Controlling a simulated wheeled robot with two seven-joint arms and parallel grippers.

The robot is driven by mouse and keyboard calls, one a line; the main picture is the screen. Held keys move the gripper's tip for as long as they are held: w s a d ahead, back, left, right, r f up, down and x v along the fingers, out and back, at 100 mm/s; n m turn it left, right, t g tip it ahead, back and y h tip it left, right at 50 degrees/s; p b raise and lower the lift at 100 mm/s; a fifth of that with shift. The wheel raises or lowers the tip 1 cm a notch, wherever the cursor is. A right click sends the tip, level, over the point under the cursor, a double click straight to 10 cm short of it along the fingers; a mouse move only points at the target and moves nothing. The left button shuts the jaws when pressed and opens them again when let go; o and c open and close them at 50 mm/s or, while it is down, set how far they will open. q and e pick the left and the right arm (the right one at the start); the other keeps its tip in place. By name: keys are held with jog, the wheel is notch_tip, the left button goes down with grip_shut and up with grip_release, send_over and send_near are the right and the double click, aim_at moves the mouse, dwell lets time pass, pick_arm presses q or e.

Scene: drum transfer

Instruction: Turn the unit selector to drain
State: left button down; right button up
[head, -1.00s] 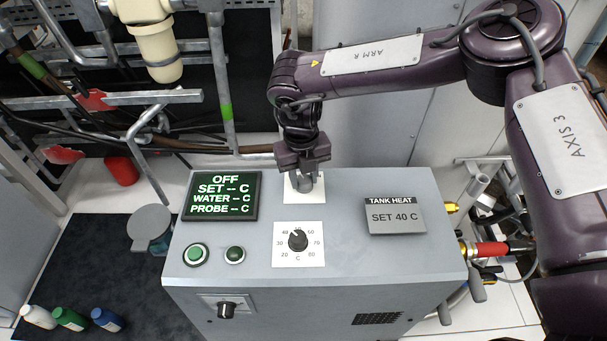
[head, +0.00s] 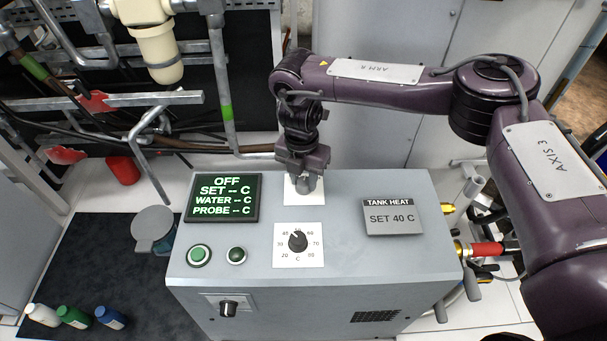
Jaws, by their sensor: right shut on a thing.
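The grey heating unit (head: 360,255) stands in the middle of the head view. On its top, towards the back, is a white plate (head: 316,198), partly hidden under my right gripper. My right gripper (head: 305,188) points down over this plate and is shut on the selector knob there, which the fingers mostly hide. The plate's markings and the knob's pointer cannot be read. The unit's display (head: 222,197) reads OFF, with dashes for set, water and probe. My left gripper is not in view.
A temperature dial (head: 298,242), a green button (head: 199,255), a darker button (head: 236,255) and a TANK HEAT sign (head: 392,217) are on the unit.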

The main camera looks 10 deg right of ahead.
aim_at(303, 180)
jog(key=shift+r+m+p, duration=0.1)
jog(key=shift+m+p, duration=0.4)
jog(key=shift+m, duration=1.1)
jog(key=o, duration=1)
jog(key=shift+c, duration=0.2)
notch_tip(303, 180, up, 8)
jog(key=shift+w+f+p, duration=0.15)
jog(key=shift+p, duration=0.15)
